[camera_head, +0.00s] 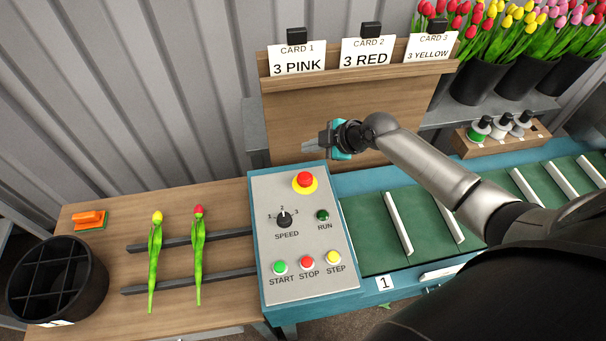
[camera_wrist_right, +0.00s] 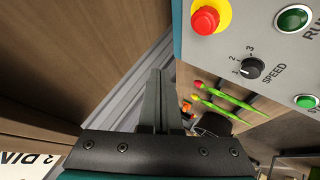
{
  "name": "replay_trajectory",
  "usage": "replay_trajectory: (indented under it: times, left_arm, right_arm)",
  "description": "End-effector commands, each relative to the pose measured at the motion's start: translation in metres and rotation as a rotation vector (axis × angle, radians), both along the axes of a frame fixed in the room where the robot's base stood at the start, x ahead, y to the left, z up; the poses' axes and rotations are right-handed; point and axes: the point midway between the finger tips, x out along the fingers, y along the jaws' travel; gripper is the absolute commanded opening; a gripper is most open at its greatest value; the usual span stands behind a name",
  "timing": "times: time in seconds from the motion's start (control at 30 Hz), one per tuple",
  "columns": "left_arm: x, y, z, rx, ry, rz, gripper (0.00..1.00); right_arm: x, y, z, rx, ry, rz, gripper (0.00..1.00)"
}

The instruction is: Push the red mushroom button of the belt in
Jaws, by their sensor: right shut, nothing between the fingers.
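The red mushroom button (camera_head: 305,179) sits on a yellow ring at the top right of the grey control panel (camera_head: 262,250). It also shows at the top of the right wrist view (camera_wrist_right: 206,20), beside the fingers and apart from them. My right gripper (camera_head: 310,146) is above and behind the panel's top edge, in front of the wooden card board. In the right wrist view its fingers (camera_wrist_right: 160,100) are together with nothing between them. My left gripper is not in view.
The panel also has a speed knob (camera_head: 284,219), a green RUN light (camera_head: 322,215) and START, STOP and STEP buttons. The card board (camera_head: 345,110) stands close behind my right gripper. The belt (camera_head: 375,240) lies right of the panel. Two tulips (camera_head: 155,250) lie on the wooden table at left.

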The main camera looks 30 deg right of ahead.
Motion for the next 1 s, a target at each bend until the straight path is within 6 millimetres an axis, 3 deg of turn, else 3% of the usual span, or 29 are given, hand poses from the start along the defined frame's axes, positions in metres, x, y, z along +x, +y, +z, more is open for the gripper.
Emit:
replay_trajectory:
  times: [0.17,0.43,0.8,1.0]
  left_arm:
    - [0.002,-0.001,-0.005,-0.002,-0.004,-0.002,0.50]
    - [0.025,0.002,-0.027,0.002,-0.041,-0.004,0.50]
    - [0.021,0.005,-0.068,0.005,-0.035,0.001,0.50]
    - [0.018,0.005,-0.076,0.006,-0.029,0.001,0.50]
  right_arm:
    - [0.000,0.001,-0.007,0.001,0.001,0.000,0.00]
    - [0.000,0.000,-0.034,0.001,0.002,-0.001,0.00]
    - [0.000,0.000,-0.080,-0.001,0.001,0.000,0.00]
    - [0.000,0.000,-0.089,0.000,0.000,0.000,0.00]
